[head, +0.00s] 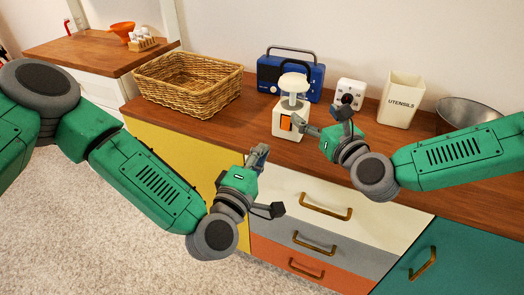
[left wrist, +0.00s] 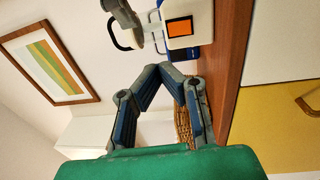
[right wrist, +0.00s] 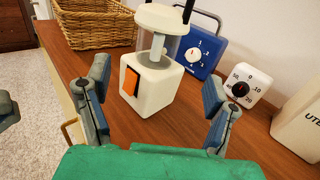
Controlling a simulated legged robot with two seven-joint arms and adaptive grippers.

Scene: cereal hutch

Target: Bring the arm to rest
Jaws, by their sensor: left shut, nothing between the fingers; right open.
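My left gripper (head: 259,153) is shut and empty in front of the drawer unit, below the counter edge. Its fingertips meet in the left wrist view (left wrist: 172,70). My right gripper (head: 316,122) is open over the counter. In the right wrist view its fingers (right wrist: 157,82) are spread, with nothing held between them. A white appliance with an orange switch (head: 288,119) stands upright on the counter beside the right gripper. It also shows ahead of the fingers in the right wrist view (right wrist: 150,88); I cannot tell whether they touch it.
The wooden counter (head: 235,125) holds a wicker basket (head: 187,85), blue radio (head: 290,74), white timer (head: 350,92), utensils container (head: 401,98) and metal bowl (head: 466,112). Drawers with brass handles (head: 325,211) lie below. Carpeted floor is open at the left front.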

